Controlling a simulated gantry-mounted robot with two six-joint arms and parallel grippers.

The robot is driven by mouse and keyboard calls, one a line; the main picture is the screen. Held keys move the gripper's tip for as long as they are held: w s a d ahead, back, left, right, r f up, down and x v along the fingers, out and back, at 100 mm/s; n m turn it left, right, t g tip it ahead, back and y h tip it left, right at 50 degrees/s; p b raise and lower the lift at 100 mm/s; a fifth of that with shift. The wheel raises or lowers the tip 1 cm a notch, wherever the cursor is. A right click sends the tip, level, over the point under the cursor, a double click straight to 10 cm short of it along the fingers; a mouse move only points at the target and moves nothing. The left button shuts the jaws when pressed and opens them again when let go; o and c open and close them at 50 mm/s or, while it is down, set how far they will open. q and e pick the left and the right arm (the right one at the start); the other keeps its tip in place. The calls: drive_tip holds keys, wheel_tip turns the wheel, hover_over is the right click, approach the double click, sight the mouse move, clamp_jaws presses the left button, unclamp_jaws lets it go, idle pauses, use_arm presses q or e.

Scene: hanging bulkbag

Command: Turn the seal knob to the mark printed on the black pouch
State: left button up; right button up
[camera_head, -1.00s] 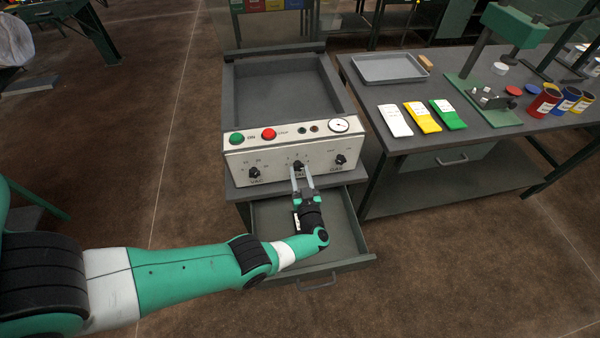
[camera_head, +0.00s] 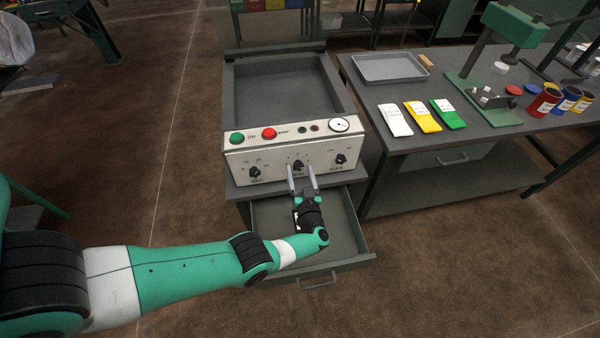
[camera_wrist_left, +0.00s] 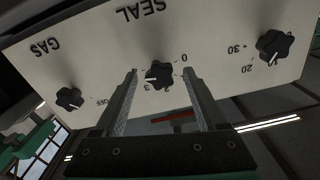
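The seal knob (camera_head: 299,166) is a black lobed knob in the middle of the white front panel, above the SEAL label. It also shows in the wrist view (camera_wrist_left: 159,74), where the panel appears upside down. Its white pointer line lies on the side toward the printed 3; the exact reading is unclear. My left gripper (camera_head: 301,172) is open in front of the panel, one finger to each side of the knob, with gaps between. No black pouch shows; white (camera_head: 395,120), yellow (camera_head: 423,117) and green (camera_head: 447,114) pouches lie on the bench. My right gripper is out of view.
The VAC knob (camera_head: 254,173) and GAS knob (camera_head: 340,159) flank the seal knob. Green (camera_head: 236,138) and red (camera_head: 269,133) buttons and a gauge (camera_head: 339,125) sit above. An open drawer (camera_head: 345,262) juts out below my left gripper. A grey tray (camera_head: 388,68) stands on the bench.

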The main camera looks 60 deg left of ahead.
use_arm(q)
drive_tip(key=p+v, duration=0.2)
drive_tip(key=v, duration=0.9)
drive_tip(key=shift+d, duration=0.3)
